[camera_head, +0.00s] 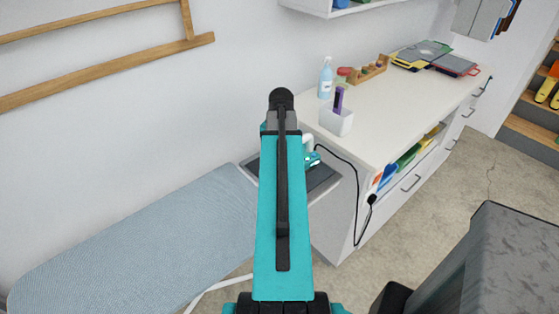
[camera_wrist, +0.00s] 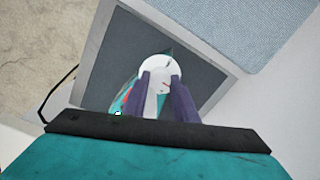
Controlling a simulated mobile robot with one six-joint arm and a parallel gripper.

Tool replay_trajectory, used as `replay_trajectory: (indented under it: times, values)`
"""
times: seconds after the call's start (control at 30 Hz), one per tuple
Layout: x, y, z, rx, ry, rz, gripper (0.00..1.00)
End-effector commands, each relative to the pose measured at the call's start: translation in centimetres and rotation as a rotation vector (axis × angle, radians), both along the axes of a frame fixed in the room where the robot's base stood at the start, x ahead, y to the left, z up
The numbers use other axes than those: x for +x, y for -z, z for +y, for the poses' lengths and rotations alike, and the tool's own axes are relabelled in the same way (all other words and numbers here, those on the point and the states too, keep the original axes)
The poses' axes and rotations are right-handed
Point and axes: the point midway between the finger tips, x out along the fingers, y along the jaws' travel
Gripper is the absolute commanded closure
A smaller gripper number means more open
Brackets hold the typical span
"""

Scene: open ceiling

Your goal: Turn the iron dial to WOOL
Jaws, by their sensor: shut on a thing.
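The iron (camera_head: 312,159) is teal and white and sits on the dark rest plate (camera_head: 323,180) at the end of the ironing board, partly hidden behind my arm. In the wrist view its teal body (camera_wrist: 124,101) shows beside my fingers. The round white dial (camera_wrist: 153,68) has a small dark mark and a red mark; its lettering is too small to read. My gripper (camera_wrist: 161,82) is shut on the dial, with a dark purple finger at each side. In the head view the gripper is hidden behind my arm.
The blue-grey ironing board (camera_head: 140,240) stretches to the left along the wall. A white counter (camera_head: 400,110) at right holds a bottle (camera_head: 325,78), a white holder (camera_head: 336,121) and a wooden rack (camera_head: 371,70). A black cord (camera_head: 356,200) hangs down the counter's end.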

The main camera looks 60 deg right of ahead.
Motion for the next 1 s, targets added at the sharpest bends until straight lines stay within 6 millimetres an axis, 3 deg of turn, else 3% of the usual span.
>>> replay_trajectory:
  times: [0.7,1.0]
  values:
    - [0.02,-0.07,0.05,0.0,0.604,-0.002,0.96]
    - [0.02,-0.04,0.05,-0.002,0.752,-0.002,0.96]
